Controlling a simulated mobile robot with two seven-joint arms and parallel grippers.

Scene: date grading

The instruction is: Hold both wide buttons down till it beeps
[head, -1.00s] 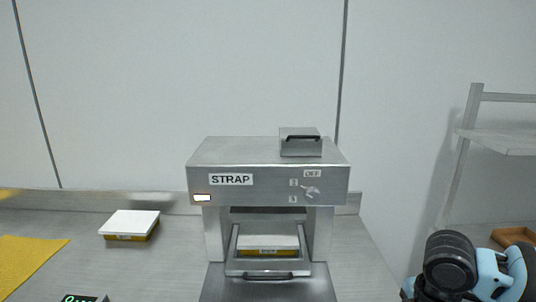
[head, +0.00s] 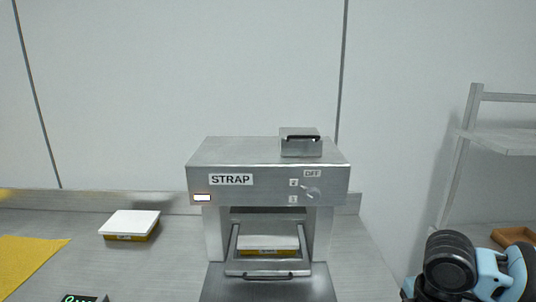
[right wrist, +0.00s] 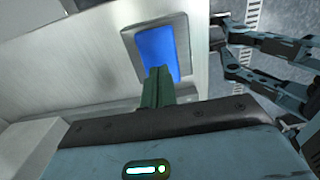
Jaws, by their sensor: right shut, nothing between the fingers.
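The grey metal machine marked STRAP (head: 205,180) stands on the bench in the head view. A boxed tray with a white top and yellow side (head: 268,243) sits in its open bay, behind a frame with a dark handle. In the right wrist view, a wide blue button (right wrist: 158,50) is set in a metal surround. My right gripper (right wrist: 160,72) is shut and empty, its green fingertips over the button's lower part. I cannot tell whether they press it. A second wide button does not show.
A knob (head: 313,193) beside an OFF label is on the machine's front, with a small lit window (head: 202,198) at left. Another boxed tray (head: 130,224) and a yellow mat (head: 25,262) lie left. A shelf rack (head: 500,140) stands right.

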